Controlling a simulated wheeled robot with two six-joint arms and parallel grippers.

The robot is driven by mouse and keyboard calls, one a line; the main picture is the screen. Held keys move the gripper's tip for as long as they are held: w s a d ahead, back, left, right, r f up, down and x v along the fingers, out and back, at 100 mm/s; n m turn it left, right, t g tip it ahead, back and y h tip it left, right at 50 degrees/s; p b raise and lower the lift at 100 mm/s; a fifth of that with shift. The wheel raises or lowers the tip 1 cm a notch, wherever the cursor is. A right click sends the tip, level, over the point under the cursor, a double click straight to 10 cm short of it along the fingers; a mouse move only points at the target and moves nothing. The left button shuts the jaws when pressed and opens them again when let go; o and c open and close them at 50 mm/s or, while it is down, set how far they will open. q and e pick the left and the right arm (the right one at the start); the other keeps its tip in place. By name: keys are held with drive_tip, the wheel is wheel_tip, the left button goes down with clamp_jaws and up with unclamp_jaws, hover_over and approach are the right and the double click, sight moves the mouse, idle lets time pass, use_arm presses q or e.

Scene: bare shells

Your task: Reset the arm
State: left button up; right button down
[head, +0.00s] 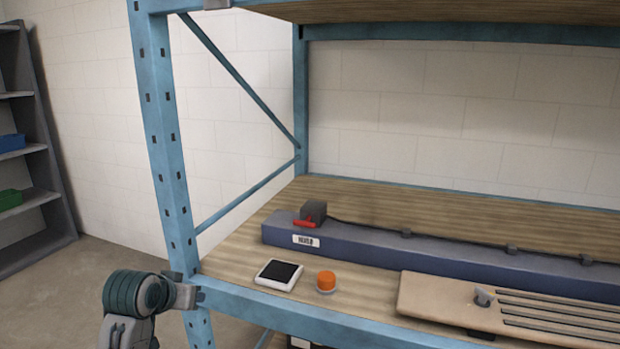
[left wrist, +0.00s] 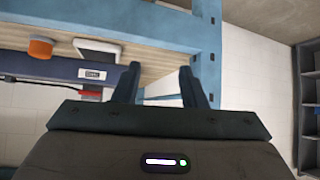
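My left arm (head: 135,300) comes in at the lower left of the head view, just left of the blue rack upright. Its end reaches close to the upright's front; I cannot tell whether it touches. In the left wrist view my left gripper (left wrist: 159,80) has its two dark fingers apart, with nothing between them. It points toward the rack's blue frame and the edge of the wooden shelf. My right arm and right gripper are in neither view.
The blue rack upright (head: 168,140) stands beside my left arm. On the shelf (head: 235,252) are a white pad with a dark top (head: 278,274), an orange knob (head: 326,281), a long blue bar (head: 400,258) with a red-handled box (head: 312,212), and a slotted tan board (head: 430,300). Grey shelving (head: 45,150) stands far left.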

use_arm(q)
drive_tip(key=s+f+g+y, duration=0.1)
drive_tip(key=s+f+g, duration=0.2)
drive_tip(key=s+f, duration=1.4)
drive_tip(key=s+f+g+y, duration=0.1)
drive_tip(key=s+f, duration=0.2)
drive_tip(key=s, duration=0.7)
drive_tip(key=s+f+g, duration=0.2)
drive_tip(key=s+f, duration=0.2)
drive_tip(key=s, duration=0.7)
drive_tip(key=a+f+g, duration=0.1)
drive_tip(key=a+f, duration=0.2)
drive_tip(key=f, duration=2.5)
drive_tip(key=s+a+f+g, duration=0.1)
drive_tip(key=s+f, duration=1.7)
drive_tip(key=f, duration=0.2)
drive_tip(key=shift+s+a+f+n, duration=0.15)
drive_tip(key=shift+a+f+n, duration=0.15)
